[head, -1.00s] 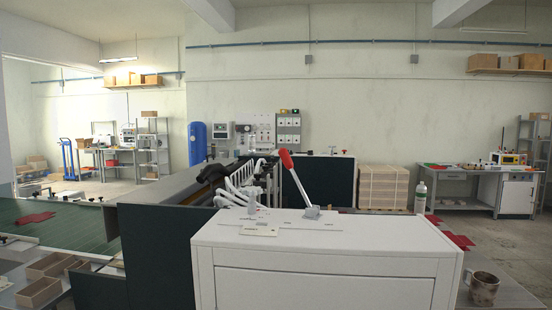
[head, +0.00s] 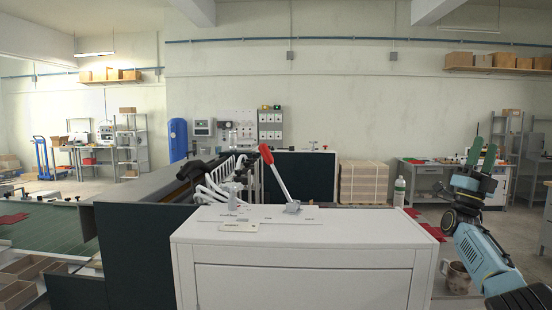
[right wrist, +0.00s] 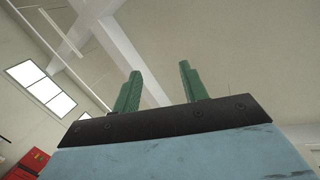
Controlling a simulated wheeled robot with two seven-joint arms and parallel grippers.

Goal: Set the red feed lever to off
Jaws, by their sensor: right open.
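The feed lever (head: 276,175) has a red grip on a pale metal shaft and stands on the white machine cabinet (head: 300,240) in the head view. It leans up and to the left from its grey base block. My right gripper (head: 484,150) is raised at the right of the head view, well apart from the lever, with its green fingers pointing up. In the right wrist view the two green fingers (right wrist: 160,88) are spread and empty against the ceiling. The lever is not in the right wrist view. My left gripper is not in view.
A brown mug (head: 458,277) stands right of the cabinet, close to my right arm. A white bottle (head: 399,191) and a pallet stack (head: 363,182) are behind the cabinet. White curved pipes (head: 218,182) stand left of the lever. The space above the cabinet's right half is clear.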

